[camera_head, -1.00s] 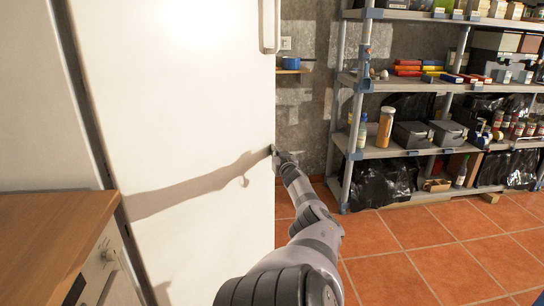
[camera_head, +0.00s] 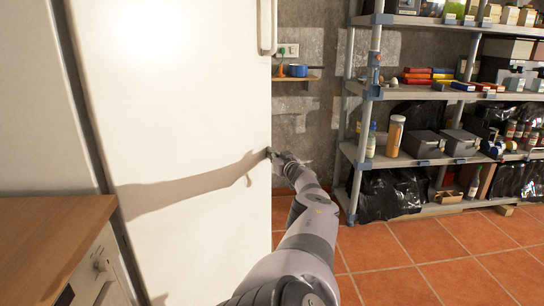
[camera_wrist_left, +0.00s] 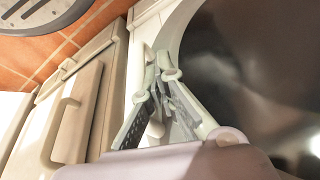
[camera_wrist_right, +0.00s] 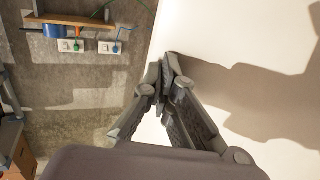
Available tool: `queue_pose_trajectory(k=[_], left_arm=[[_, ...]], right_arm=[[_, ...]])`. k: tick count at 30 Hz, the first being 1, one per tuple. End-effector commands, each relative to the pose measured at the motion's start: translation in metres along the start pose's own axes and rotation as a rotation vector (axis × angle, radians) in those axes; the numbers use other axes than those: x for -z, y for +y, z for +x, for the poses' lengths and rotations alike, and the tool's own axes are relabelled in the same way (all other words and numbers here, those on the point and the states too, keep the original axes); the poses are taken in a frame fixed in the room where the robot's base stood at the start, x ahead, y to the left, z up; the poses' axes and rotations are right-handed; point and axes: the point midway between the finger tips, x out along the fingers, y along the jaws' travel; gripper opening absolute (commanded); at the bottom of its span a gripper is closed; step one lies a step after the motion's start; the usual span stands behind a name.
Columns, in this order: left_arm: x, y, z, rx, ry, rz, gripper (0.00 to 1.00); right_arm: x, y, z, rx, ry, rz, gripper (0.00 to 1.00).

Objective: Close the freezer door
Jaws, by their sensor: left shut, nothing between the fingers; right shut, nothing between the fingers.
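The freezer door (camera_head: 180,110) is a large white panel that fills the left middle of the head view, with a pale vertical handle (camera_head: 267,25) at its upper right edge. I cannot tell from here whether it is fully shut. My right gripper (camera_head: 271,153) is shut and empty at the door's right edge, against or very close to it. In the right wrist view its closed fingertips (camera_wrist_right: 169,60) lie over the white door's edge (camera_wrist_right: 160,45). My left gripper (camera_wrist_left: 160,70) shows only in its wrist view, shut and empty, near white cabinet fronts.
A wooden counter (camera_head: 45,235) over a white appliance stands at the left. A small wall shelf (camera_head: 297,78) holds a blue pot (camera_head: 298,70). A loaded metal shelving unit (camera_head: 375,100) stands at the right. The tiled floor (camera_head: 440,250) before it is clear.

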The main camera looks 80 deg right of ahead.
Motion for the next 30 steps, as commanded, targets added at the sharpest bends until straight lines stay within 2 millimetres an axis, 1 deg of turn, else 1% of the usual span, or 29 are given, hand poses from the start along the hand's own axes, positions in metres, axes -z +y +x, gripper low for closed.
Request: queue_pose_trajectory(k=[8, 16, 19, 23, 24, 30], left_arm=[[-0.001, 0.000, 0.001, 0.000, -0.001, 0.001, 0.00], [0.000, 0.000, 0.001, 0.000, -0.001, 0.001, 0.00], [0.000, 0.000, 0.001, 0.000, -0.001, 0.000, 0.00], [0.000, 0.000, 0.001, 0.000, -0.001, 0.000, 0.00], [0.000, 0.000, 0.001, 0.000, -0.001, 0.000, 0.00], [0.000, 0.000, 0.001, 0.000, 0.000, 0.000, 0.00]], right_arm=[[0.000, -0.001, 0.000, 0.001, 0.000, 0.000, 0.00], [-0.011, -0.004, -0.009, 0.008, -0.012, 0.008, 0.00], [-0.011, -0.004, -0.016, 0.008, -0.013, 0.009, 0.00], [-0.004, -0.001, -0.028, 0.004, -0.005, 0.002, 0.00], [0.000, 0.000, -0.031, 0.001, 0.000, -0.002, 0.00], [-0.001, 0.001, -0.058, 0.001, -0.001, -0.001, 0.00]])
